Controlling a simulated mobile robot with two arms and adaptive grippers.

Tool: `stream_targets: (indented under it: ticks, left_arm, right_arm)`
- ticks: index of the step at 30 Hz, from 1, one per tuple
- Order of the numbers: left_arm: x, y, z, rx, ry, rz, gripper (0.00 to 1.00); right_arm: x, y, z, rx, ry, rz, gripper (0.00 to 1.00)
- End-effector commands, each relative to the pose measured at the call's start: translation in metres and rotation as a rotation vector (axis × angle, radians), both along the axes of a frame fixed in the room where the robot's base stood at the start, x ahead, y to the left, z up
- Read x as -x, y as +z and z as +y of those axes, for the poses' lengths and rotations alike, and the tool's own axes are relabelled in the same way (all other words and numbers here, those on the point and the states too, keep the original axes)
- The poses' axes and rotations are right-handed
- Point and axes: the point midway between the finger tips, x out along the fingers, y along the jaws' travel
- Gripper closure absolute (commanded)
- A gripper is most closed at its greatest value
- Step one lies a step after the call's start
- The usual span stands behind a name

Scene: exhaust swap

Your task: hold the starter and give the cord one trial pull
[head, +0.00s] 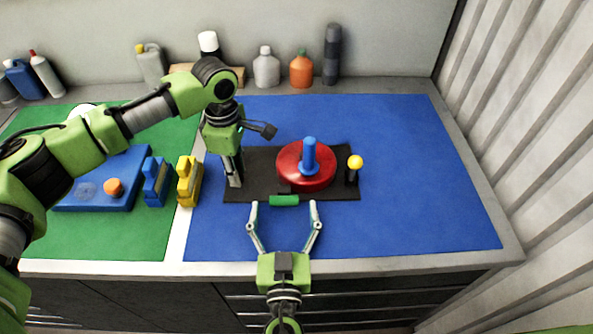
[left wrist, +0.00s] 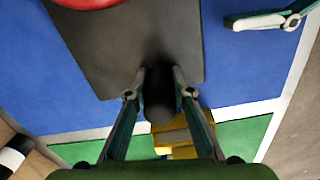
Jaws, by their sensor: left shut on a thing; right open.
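The starter has a red round housing (head: 318,176) with an upright blue post (head: 310,155), on a black base plate (head: 262,160) on the blue mat. My left gripper (head: 234,182) points down at the plate's left end. In the left wrist view it is shut on a dark upright grip (left wrist: 158,98). The green cord handle (head: 284,200) lies at the plate's front edge, by the housing. My right gripper (head: 284,204) is open, a fingertip apart on each side of the handle. A finger of it shows in the left wrist view (left wrist: 265,20). The cord itself is not visible.
A black post with a yellow knob (head: 355,163) stands at the plate's right end. Bottles line the back ledge. The blue mat's right side is clear.

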Motion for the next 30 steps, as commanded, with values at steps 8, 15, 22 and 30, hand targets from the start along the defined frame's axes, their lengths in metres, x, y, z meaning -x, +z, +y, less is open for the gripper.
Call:
stream_targets:
  ticks: [8, 15, 22, 30]
  left_arm:
    - [0.005, -0.007, 0.000, -0.004, -0.003, 0.017, 1.00]
    - [0.005, -0.007, 0.000, -0.004, -0.003, 0.016, 1.00]
    - [0.005, -0.007, 0.000, -0.004, -0.003, 0.016, 1.00]
    - [0.005, -0.007, 0.000, -0.005, -0.003, 0.015, 1.00]
  right_arm:
    - [0.029, -0.001, 0.000, -0.001, 0.001, 0.002, 0.23]
    - [0.053, -0.002, 0.001, 0.000, 0.002, 0.003, 0.23]
    - [0.076, -0.002, 0.001, 0.001, 0.002, 0.002, 0.23]
    - [0.103, -0.002, 0.001, 0.001, 0.002, 0.001, 0.23]
